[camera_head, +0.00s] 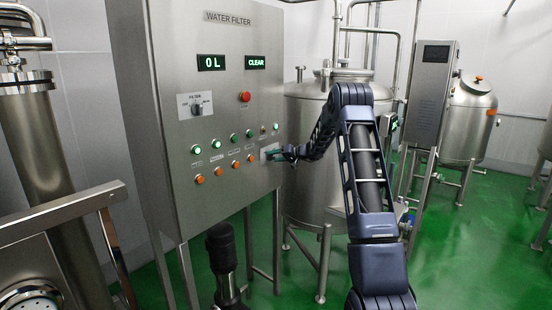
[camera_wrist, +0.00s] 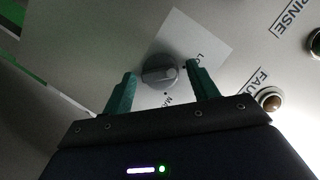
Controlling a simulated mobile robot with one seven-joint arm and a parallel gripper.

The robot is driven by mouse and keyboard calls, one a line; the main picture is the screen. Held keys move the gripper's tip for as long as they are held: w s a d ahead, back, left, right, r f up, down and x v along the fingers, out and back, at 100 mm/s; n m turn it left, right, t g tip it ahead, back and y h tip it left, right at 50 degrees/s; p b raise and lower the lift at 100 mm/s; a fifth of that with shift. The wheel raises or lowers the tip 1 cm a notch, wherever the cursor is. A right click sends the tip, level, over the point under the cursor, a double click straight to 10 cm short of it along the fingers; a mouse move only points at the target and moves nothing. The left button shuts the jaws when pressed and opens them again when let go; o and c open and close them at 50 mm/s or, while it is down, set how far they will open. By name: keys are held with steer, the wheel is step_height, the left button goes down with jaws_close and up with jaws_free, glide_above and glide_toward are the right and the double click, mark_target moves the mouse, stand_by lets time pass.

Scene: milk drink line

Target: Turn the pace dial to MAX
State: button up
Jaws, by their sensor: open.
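The pace dial (camera_wrist: 159,70) is a small grey round knob on a pale label plate (camera_wrist: 190,38), seen in the wrist view. Parts of the words "LO" and "MA" are readable beside it. My gripper (camera_wrist: 160,80) is open, with one green finger on each side of the dial. Whether the fingers touch it I cannot tell. In the head view my gripper (camera_head: 285,154) is at the lower right of the steel panel, in front of a pale plate (camera_head: 268,149). The dial itself is hidden there.
The WATER FILTER panel (camera_head: 228,60) carries displays reading "0 L" and "CLEAR", a red button (camera_head: 245,96), a FILTER switch (camera_head: 197,108) and rows of green and orange buttons. A FAULT lamp (camera_wrist: 270,98) sits close right of my gripper. A steel tank (camera_head: 305,115) stands behind my arm.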

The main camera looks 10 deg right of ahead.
steer(key=c, duration=0.9)
steer(key=m+y, duration=0.1)
steer(key=m, duration=0.3)
steer(key=m+t+y, duration=0.1)
steer(key=m+y, duration=0.1)
steer(key=m, duration=0.2)
steer(key=f+m+y, duration=0.1)
steer(key=m+y, duration=0.1)
steer(key=m, duration=0.3)
steer(key=shift+a+m+t+y, duration=0.15)
steer(key=shift+m+t, duration=0.3)
steer(key=shift+m, duration=0.5)
steer(key=shift+d+m+t+y, duration=0.1)
steer(key=shift+m+t+y, duration=0.25)
steer(key=shift+m, duration=0.6)
